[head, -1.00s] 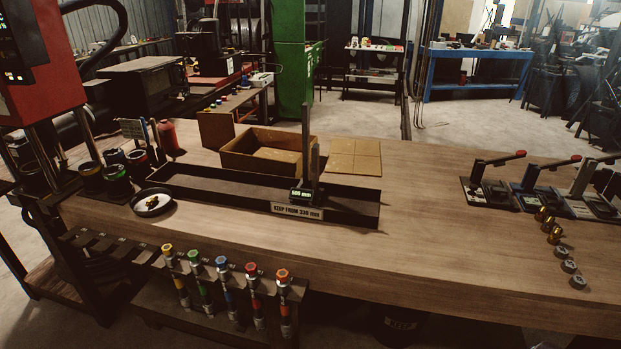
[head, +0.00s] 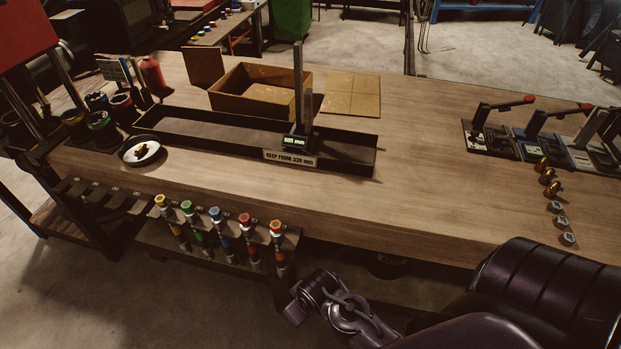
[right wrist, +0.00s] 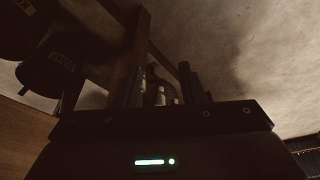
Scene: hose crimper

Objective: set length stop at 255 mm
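The length stop (head: 299,141) is a dark block with a tall upright plate, standing toward the right end of a long black trough (head: 200,143). Its small green-lit display (head: 292,143) shows a mm reading that looks like 505 or 605, too small to be sure. A plate (head: 290,158) on the trough's front reads "KEEP FROM 330 mm". My right arm is at the lower right of the head view, below the bench edge and away from the stop. In the right wrist view my right gripper (right wrist: 162,92) shows dark fingers apart, with nothing clearly held. My left gripper is not in view.
An open cardboard box (head: 262,92) stands behind the trough. A rack with several coloured-top hoses (head: 215,225) fronts the bench. Lever tools (head: 545,135) stand right; bare wood lies between.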

